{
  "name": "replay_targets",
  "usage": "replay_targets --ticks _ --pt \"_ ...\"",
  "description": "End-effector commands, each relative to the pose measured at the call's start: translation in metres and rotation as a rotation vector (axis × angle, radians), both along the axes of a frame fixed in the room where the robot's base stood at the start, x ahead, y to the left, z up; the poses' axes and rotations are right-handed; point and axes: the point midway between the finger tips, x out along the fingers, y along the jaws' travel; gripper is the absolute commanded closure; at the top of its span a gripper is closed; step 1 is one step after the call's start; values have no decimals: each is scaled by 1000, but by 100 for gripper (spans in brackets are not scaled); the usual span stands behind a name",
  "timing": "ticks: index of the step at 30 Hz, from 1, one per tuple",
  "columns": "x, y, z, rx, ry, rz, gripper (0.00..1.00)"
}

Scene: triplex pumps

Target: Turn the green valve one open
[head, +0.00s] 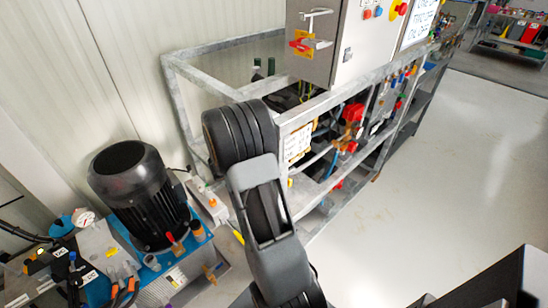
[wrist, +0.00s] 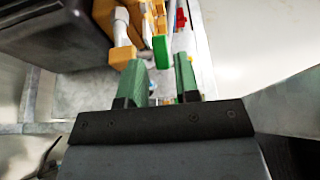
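A green valve handle (wrist: 160,54) shows near the top middle of the wrist view, as a short upright bar. My gripper (wrist: 160,66) has two green fingers standing apart, with a clear gap between them. The gripper holds nothing that I can see. In the head view my arm covers part of the pump frame, and I cannot make out the green valve there.
An orange block (wrist: 122,57) and a grey pipe (wrist: 120,22) sit just left of the handle. A metal frame (head: 225,47) and a control cabinet (head: 345,38) stand beyond my arm. A black motor (head: 140,195) stands at the left. The floor (head: 450,170) at right is clear.

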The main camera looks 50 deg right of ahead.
Motion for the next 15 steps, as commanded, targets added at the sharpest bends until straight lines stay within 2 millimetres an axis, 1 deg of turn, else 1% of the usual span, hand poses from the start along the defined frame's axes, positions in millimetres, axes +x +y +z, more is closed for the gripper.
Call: replay_targets --ticks 1,6,10,15 --pt "-1 -8 -4 0 1 -4 70" --pt "-2 -29 -12 0 0 -2 70" --pt "-3 -38 -16 0 -1 -3 70" --pt "-3 -43 -18 0 -2 0 70"
